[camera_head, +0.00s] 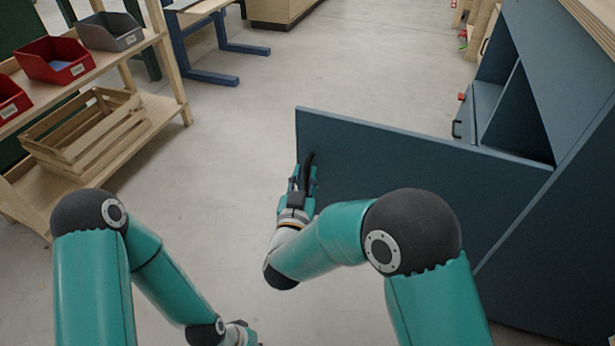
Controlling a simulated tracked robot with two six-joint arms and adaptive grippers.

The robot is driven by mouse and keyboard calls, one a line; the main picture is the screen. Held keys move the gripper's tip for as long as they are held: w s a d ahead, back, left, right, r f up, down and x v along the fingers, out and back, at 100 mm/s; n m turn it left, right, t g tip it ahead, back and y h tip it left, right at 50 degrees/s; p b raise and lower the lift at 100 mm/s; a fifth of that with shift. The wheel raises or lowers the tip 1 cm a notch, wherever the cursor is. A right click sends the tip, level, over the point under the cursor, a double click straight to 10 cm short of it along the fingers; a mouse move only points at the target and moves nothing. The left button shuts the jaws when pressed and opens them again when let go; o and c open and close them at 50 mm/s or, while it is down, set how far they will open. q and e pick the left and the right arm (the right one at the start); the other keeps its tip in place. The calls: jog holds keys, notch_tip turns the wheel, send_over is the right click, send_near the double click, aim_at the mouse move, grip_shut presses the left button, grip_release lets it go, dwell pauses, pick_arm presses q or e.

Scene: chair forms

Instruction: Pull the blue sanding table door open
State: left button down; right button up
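The blue sanding table (565,85) stands at the right. Its door (400,155) is swung open, standing out from the cabinet toward the middle of the picture, with open compartments showing behind it. A black handle (308,165) is near the door's left free edge. My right gripper (303,180) is at this handle, its fingers up against it; whether they are closed around it is too small to tell. My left gripper (240,335) is low at the bottom edge, mostly cut off and away from the door.
A wooden shelf rack at the left holds red bins (55,62), a grey bin (110,32) and a wooden crate (85,130). A blue-legged table (205,75) stands at the back. The grey floor (220,150) between rack and door is clear.

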aim_at(308, 131)
jog(key=shift+d, duration=0.1)
jog(key=shift+r, duration=0.6)
notch_tip(308, 131, up, 9)
jog(key=shift+f, duration=0.15)
